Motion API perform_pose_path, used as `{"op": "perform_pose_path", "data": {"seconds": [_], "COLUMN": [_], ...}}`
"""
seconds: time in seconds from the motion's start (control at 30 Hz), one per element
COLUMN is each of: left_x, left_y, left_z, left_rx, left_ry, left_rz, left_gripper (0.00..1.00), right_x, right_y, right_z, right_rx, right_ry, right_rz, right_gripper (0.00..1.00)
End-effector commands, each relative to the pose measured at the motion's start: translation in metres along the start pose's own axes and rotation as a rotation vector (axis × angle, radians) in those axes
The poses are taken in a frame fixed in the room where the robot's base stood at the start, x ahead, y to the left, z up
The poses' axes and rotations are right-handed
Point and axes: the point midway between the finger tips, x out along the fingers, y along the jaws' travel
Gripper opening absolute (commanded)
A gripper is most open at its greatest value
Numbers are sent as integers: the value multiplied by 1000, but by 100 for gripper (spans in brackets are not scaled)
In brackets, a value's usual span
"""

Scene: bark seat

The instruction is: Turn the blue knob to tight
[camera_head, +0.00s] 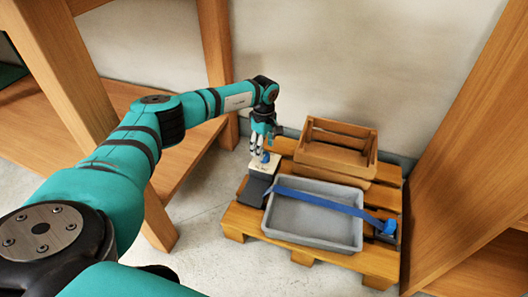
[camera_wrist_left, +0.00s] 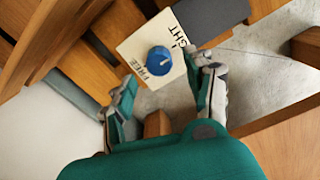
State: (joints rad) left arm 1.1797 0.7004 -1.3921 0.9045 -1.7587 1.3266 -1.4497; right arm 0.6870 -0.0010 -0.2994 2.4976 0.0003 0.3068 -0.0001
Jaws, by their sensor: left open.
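The blue knob (camera_wrist_left: 158,60) sits on a cream plate (camera_wrist_left: 135,45). The plate carries the word FREE beside the knob and a partly covered word ending in GHT. A pale mark on the knob points to the right in the wrist view. In the head view, the knob (camera_head: 265,157) shows small on the plate, on top of a dark grey block (camera_head: 256,186). My left gripper (camera_head: 262,143) is just above it, pointing down. In the wrist view, the left gripper's (camera_wrist_left: 166,72) fingers are spread and empty, near the knob without clear contact.
A grey tray (camera_head: 305,240) stands on a wooden pallet (camera_head: 240,219), with a blue strap (camera_head: 318,200) across it to a blue fitting (camera_head: 389,227). A slatted wooden crate (camera_head: 338,125) stands behind. Wooden posts flank the pallet, and a wall rises behind.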

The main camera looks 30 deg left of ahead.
Motion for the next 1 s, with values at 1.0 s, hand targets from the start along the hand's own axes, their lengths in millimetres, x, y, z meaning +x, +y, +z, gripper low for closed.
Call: {"op": "perform_pose_path", "data": {"seconds": [1.0], "left_x": [-88], "left_y": [0], "left_z": [0], "left_rx": [-1], "left_ry": [0], "left_rz": [0], "left_gripper": [54], "right_x": [1], "right_y": [-1], "right_z": [-1], "right_rx": [0], "right_ry": [2], "right_rz": [-3], "right_gripper": [54]}}
